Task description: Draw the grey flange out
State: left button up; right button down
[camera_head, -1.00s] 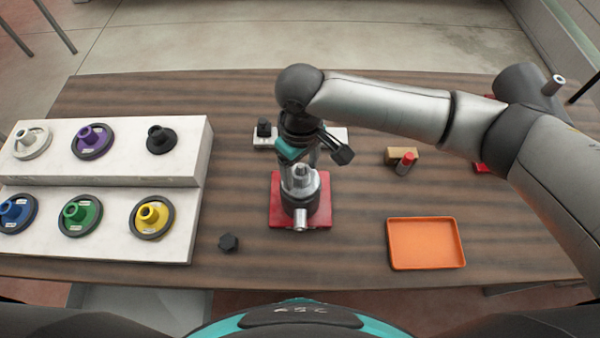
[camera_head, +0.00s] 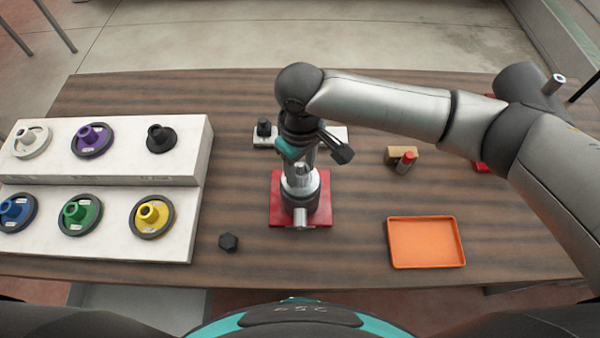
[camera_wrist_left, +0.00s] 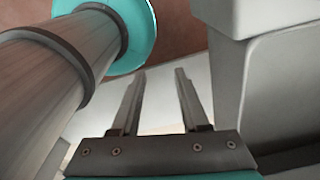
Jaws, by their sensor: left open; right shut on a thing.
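The grey flange (camera_head: 300,184) sits in the dark, upright round holder (camera_head: 300,202) on the red base plate (camera_head: 278,208) in the head view. My right gripper (camera_head: 305,168) points down over the holder, with its fingers shut on the flange's upper part. The fingertips and the contact are partly hidden by the wrist. A short silver cylinder (camera_head: 303,217) sticks out at the holder's front. My left gripper (camera_wrist_left: 160,100) is open and empty in the left wrist view; it does not show in the head view.
A white two-step rack (camera_head: 110,248) at left holds several coloured hubs on wheels.

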jog(key=shift+r+p, duration=0.6)
jog(key=shift+p, duration=0.4)
dwell(0.4)
jog(key=shift+r+p, duration=1.45)
jog(key=shift+r, duration=2.8)
jog(key=shift+r, duration=2)
